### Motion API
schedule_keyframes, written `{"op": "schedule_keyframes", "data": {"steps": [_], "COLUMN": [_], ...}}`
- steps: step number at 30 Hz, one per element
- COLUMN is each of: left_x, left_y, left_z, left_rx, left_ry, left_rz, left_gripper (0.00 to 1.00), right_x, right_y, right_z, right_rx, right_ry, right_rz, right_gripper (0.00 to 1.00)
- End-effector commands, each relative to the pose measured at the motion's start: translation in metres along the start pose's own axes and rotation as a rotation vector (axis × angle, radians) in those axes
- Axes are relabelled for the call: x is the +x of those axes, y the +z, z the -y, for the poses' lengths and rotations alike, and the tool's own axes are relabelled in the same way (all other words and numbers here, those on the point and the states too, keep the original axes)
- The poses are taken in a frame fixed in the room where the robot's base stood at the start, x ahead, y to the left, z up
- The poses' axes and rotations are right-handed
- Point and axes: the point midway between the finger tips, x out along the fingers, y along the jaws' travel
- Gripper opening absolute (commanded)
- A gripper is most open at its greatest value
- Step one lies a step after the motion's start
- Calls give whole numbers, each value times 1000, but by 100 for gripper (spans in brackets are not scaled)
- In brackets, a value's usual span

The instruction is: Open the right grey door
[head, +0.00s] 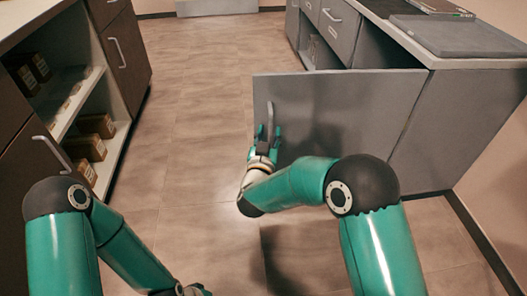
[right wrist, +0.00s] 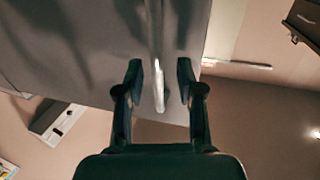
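The right grey door (head: 335,115) stands swung wide open from the grey cabinet on the right, sticking out into the aisle. Its pale bar handle (head: 270,120) is near the door's free edge. My right gripper (head: 264,143) is at the handle. In the right wrist view its two fingers (right wrist: 160,85) are apart, one on each side of the handle (right wrist: 158,83), with a gap visible on both sides. My left arm reaches down at the lower left; its gripper (head: 190,291) is mostly cut off by the bottom edge.
The grey cabinet (head: 455,125) has a flat grey panel (head: 455,36) on its counter and a drawer (head: 338,22) farther back. A dark brown cabinet on the left has open shelves with boxes (head: 97,125). The tiled floor (head: 200,100) between them is clear.

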Motion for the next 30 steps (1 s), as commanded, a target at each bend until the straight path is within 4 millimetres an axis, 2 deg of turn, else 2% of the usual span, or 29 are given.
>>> {"op": "schedule_keyframes", "data": {"steps": [9, 15, 30], "left_x": [0, 0, 1], "left_y": [0, 0, 0], "left_z": [0, 0, 0], "left_rx": [0, 0, 0], "left_ry": [0, 0, 0], "left_rz": [0, 0, 0], "left_gripper": [40, 40, 40], "right_x": [-65, -90, -96], "right_y": [0, 1, 1], "right_z": [2, 2, 2], "right_rx": [-1, 0, 0], "right_ry": [-6, -6, -4], "right_rz": [0, 0, 0], "right_gripper": [37, 37, 37]}}
